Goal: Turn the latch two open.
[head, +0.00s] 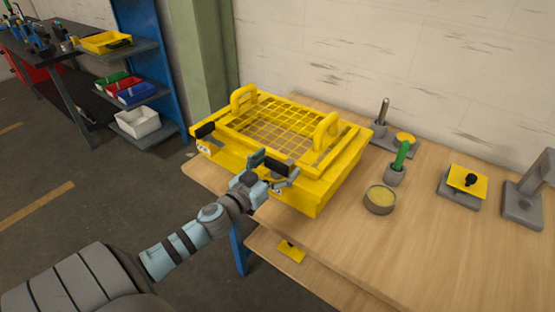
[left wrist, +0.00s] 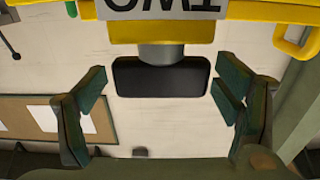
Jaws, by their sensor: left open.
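The yellow guard box (head: 310,195) with a mesh lid stands on the wooden table. Latch two is a black bar (left wrist: 160,77) on a grey stem, under a plate whose upside-down lettering reads "TWO" in the left wrist view. In the head view the black bar (head: 276,165) sits on the box's front face, partly hidden by my gripper. My left gripper (head: 273,170) is at this latch, its fingers open on either side of the bar. In the left wrist view the open gripper (left wrist: 160,88) shows narrow gaps beside the bar; contact is not clear.
Another black latch bar (head: 205,130) is on the box's left end. A green-handled tool in a holder (head: 396,174), a round tin (head: 379,200) and a stand with a yellow plate (head: 460,190) are on the table to the right. The table's front right is clear.

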